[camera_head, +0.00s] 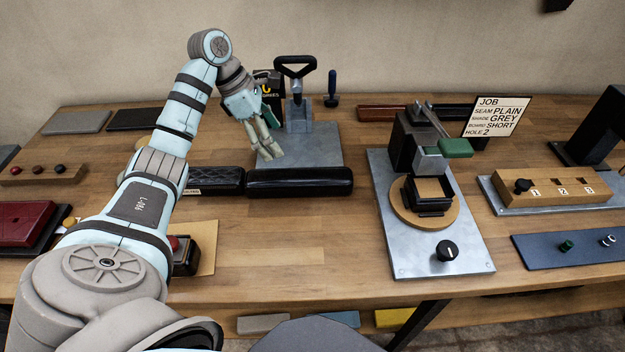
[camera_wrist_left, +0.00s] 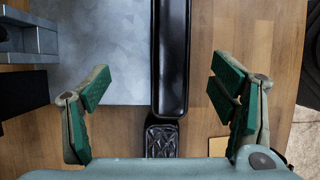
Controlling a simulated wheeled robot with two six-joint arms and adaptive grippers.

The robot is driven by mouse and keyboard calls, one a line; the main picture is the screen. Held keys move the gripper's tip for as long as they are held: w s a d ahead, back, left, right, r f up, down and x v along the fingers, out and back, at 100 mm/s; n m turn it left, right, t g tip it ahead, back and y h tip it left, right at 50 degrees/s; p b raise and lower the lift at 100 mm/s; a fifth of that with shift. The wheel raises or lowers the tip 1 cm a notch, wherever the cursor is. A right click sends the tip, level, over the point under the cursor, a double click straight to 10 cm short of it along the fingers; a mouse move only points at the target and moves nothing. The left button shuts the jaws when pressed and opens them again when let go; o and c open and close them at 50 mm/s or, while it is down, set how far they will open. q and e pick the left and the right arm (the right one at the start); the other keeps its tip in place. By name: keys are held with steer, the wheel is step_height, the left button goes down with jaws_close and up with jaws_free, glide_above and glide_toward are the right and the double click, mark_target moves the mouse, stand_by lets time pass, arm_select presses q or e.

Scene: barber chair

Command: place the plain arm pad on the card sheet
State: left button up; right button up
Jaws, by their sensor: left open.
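The plain arm pad (camera_head: 300,182), long, black and smooth, lies on the table along the front edge of a grey metal plate. A quilted black pad (camera_head: 216,181) lies end to end with it on the left. My left gripper (camera_head: 268,153) is open and empty above the plain pad's left part. In the left wrist view the plain pad (camera_wrist_left: 172,55) runs between the spread fingers (camera_wrist_left: 160,95), below them. A tan sheet (camera_head: 207,256), apparently the card sheet, lies nearer the front, partly hidden by my arm; its corner shows in the wrist view (camera_wrist_left: 217,146).
A black box with a red button (camera_head: 185,256) stands on the tan sheet's left part. A metal stand with a black handle (camera_head: 297,105) is behind the pads. A press on a metal base (camera_head: 438,215) stands to the right. Bare table lies in front of the plain pad.

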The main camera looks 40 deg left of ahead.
mark_target(295, 175)
arm_select(q)
steer(key=f+b, duration=0.1)
steer(key=s+f+b, duration=0.1)
steer(key=f+b, duration=0.1)
steer(key=shift+s+d+f, duration=0.15)
steer(key=shift+d+f, duration=0.15)
steer(key=shift+d, duration=0.05)
steer(key=shift+d+f+b, duration=0.3)
steer(key=shift+d+f, duration=0.35)
arm_select(e)
step_height(295, 175, down, 4)
steer(key=s, duration=0.2)
arm_select(q)
steer(key=x, duration=0.8)
steer(key=shift+w+d, duration=0.2)
steer(key=shift+w, duration=0.25)
steer(key=shift+w+a, duration=0.1)
steer(key=c, duration=1.8)
step_height(295, 175, up, 7)
steer(key=shift+r+p, duration=0.25)
steer(key=shift+p, duration=0.25)
step_height(295, 175, up, 13)
steer(key=p, duration=1.1)
steer(key=shift+f, duration=0.2)
arm_select(e)
step_height(295, 175, up, 12)
steer(key=shift+w+r, duration=0.2)
steer(key=shift+w, duration=0.15)
